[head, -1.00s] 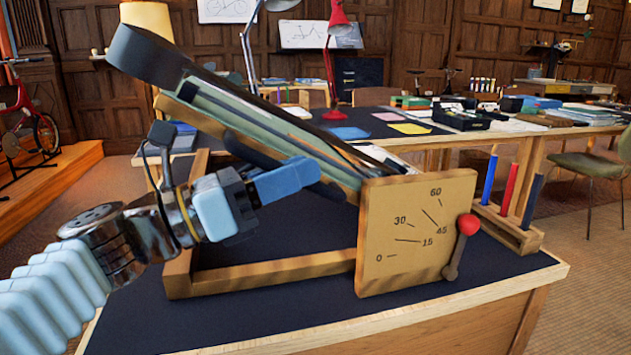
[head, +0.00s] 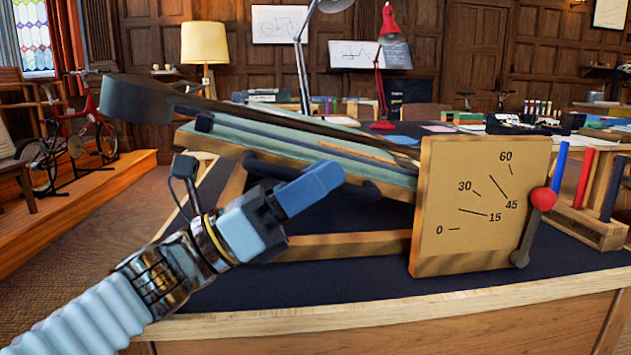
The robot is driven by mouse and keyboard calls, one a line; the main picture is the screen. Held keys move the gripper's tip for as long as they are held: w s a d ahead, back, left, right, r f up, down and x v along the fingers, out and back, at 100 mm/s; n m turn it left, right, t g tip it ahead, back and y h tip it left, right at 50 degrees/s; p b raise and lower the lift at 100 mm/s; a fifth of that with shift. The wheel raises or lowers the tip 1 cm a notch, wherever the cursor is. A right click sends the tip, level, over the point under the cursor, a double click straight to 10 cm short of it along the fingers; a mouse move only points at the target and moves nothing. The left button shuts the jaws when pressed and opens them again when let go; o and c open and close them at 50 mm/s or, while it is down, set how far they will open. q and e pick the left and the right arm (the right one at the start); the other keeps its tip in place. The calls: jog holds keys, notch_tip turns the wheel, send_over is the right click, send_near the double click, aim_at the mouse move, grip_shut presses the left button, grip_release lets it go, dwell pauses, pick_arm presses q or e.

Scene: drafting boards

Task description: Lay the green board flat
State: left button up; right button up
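The green board (head: 290,145) is tilted on its wooden stand, its left end higher than its right end. A black bar handle (head: 365,190) runs along its near edge. My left gripper (head: 315,188) is in front of this edge, its blue fingers overlapping the handle. They are seen side-on, so I cannot tell whether they are open or closed around it. At the right end, a wooden angle plate (head: 475,215) is marked 0 to 60, with a red-knobbed lever (head: 543,198) leaning beside it. My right gripper is not in view.
A wooden rack (head: 590,228) with blue, red and dark sticks stands right of the plate. The dark desk top (head: 330,285) is bare in front of the stand.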

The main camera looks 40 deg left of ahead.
pick_arm(q)
jog(key=shift+o, duration=0.9)
jog(key=shift+s+a, duration=0.1)
jog(key=shift+s+a+f, duration=0.15)
jog(key=shift+s+f, duration=0.05)
jog(key=shift+s, duration=0.1)
jog(key=s+a+p, duration=0.2)
jog(key=s+a, duration=0.4)
jog(key=s, duration=0.4)
jog(key=shift+s+a, duration=0.2)
